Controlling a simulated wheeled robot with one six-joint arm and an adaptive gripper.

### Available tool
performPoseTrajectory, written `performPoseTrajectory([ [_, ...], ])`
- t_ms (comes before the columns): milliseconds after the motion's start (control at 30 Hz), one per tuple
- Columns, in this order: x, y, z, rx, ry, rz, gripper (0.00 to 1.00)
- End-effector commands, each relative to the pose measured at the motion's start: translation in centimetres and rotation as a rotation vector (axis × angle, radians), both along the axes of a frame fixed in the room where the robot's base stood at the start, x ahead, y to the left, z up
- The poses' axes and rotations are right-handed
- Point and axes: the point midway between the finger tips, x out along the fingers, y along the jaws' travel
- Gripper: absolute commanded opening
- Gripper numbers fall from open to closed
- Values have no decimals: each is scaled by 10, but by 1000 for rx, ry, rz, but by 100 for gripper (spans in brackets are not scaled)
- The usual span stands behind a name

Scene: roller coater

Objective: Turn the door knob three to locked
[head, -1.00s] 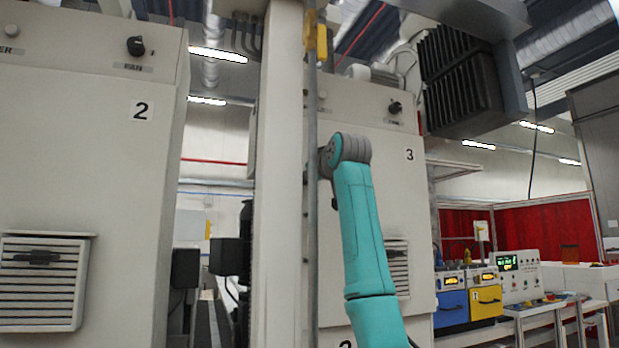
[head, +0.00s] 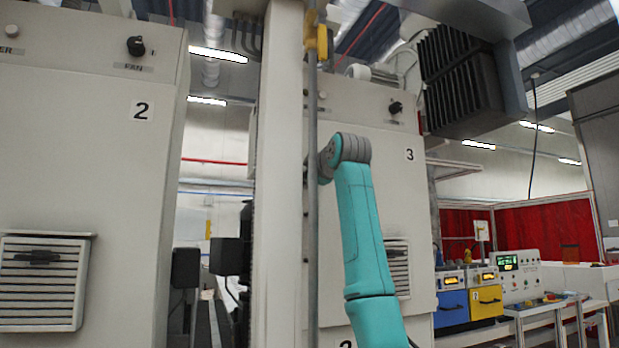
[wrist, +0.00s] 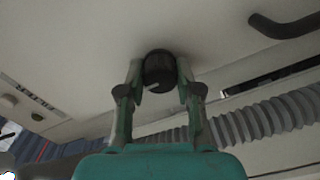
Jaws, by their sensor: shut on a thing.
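In the wrist view a round black knob (wrist: 159,70) sits on a pale panel, with a small light mark near its lower edge. My gripper (wrist: 161,82) has one finger on each side of the knob and is shut on it. In the head view my gripper is hidden behind the pale column and pipe. My teal arm reaches up in front of the cabinet marked 3 (head: 375,195). The held knob is not visible in the head view, and I cannot read its setting.
A pale column (head: 280,180) and a thin grey pipe (head: 313,200) stand close to my arm. Another black knob (head: 395,107) is high on cabinet 3. Cabinet 2 (head: 85,170) stands at left. A dark handle (wrist: 285,24) and a corrugated hose (wrist: 250,122) lie near my gripper.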

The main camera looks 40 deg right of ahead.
Motion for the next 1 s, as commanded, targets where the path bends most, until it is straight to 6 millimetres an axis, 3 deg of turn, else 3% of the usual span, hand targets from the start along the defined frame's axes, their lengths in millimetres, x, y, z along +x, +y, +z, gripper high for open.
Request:
performPoseTrajectory([
  [567, 1, 0, -1, -31, 11, 0, 0],
  [600, 1, 0, -1, -31, 11, 0, 39],
  [700, 1, 0, -1, -30, 11, 0, 60],
  [1000, 0, 0, 0, -31, 10, 0, 60],
])
